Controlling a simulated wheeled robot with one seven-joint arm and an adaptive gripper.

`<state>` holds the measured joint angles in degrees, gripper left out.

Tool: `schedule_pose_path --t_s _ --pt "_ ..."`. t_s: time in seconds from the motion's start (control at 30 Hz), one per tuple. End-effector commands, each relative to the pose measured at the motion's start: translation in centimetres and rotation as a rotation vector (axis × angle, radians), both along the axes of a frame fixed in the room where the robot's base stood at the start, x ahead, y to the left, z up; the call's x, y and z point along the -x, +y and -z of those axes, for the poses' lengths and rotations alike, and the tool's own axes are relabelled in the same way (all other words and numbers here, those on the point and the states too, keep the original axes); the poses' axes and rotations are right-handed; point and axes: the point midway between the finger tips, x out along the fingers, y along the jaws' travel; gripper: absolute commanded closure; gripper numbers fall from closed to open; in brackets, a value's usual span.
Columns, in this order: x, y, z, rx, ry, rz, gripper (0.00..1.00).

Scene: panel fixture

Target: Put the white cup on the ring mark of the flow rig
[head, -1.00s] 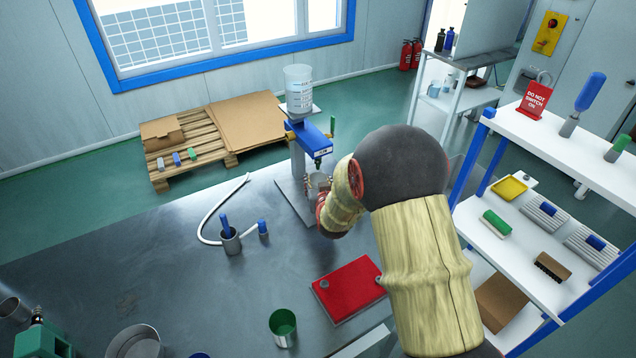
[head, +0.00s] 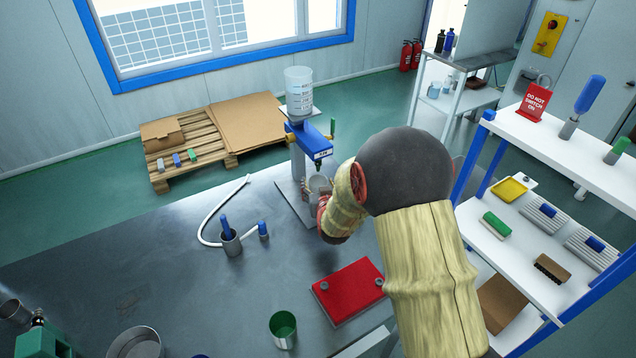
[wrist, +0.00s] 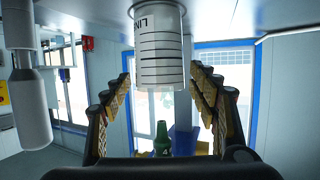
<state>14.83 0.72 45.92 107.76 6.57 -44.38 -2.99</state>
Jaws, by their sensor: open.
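The white cup (wrist: 158,55), with dark level lines and lettering, stands on the base of the flow rig (head: 299,200), under the rig's blue head (head: 310,138). It also shows in the head view (head: 319,184), partly hidden by my wrist. The wrist picture is upside down. There, a thin dark ring shows around the cup's foot at the top edge; the ring mark is otherwise hidden, so exact centring cannot be told. My gripper (wrist: 161,100) is open, with a finger on each side of the cup and a visible gap to both.
The rig's green nozzle (wrist: 163,138) is near the cup's mouth. A white hose (head: 207,218) and a grey holder (head: 231,242) lie left of the rig. A red plate (head: 348,290) and green cup (head: 283,328) are nearer. Shelves (head: 500,235) stand right of my arm.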

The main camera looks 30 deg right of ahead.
Motion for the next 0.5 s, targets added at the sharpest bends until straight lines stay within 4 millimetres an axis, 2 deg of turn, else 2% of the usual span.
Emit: schedule_pose_path --t_s 0.3,0.5 --pt "5.9 2.2 -2.7 0.0 -0.002 -0.001 0.4" --pt "8.4 3.0 -3.5 0.001 -0.002 0.0 0.4"
